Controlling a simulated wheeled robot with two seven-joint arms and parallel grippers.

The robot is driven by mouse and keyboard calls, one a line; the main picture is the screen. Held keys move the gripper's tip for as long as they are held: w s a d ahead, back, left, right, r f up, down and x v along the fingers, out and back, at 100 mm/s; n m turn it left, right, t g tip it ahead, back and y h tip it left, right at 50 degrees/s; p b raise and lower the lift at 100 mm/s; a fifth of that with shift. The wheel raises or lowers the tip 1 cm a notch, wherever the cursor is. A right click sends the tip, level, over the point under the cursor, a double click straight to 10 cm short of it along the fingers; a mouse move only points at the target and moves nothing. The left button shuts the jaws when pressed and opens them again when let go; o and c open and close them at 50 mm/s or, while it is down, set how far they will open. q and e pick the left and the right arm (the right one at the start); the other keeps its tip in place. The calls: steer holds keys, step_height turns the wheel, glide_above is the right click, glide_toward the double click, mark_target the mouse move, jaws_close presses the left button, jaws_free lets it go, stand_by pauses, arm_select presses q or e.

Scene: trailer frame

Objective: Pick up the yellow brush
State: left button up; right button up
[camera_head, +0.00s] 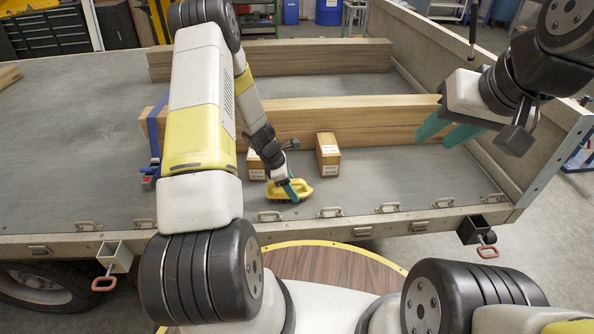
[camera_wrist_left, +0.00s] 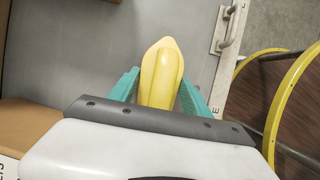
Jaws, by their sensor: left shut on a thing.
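The yellow brush (camera_head: 298,190) is at the trailer bed's front part, low over or on the grey floor; I cannot tell if it touches. My left gripper (camera_head: 289,189) is shut on it, with teal fingers on either side of its body. In the left wrist view the yellow brush (camera_wrist_left: 160,75) sits between the teal fingers of my left gripper (camera_wrist_left: 158,92). My right gripper (camera_head: 448,131) is at the upper right, its two teal fingers apart and nothing between them, in front of the wooden beam's right end.
Two small cardboard boxes (camera_head: 328,155) (camera_head: 256,165) stand behind the brush. Long wooden beams (camera_head: 370,118) lie behind them. A blue strap (camera_head: 153,145) wraps the near beam's left end. Metal latches (camera_head: 330,212) line the front edge. Bare bed floor (camera_head: 400,175) lies right of the brush.

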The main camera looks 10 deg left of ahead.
arm_select(q)
steer(key=shift+r, duration=5.05)
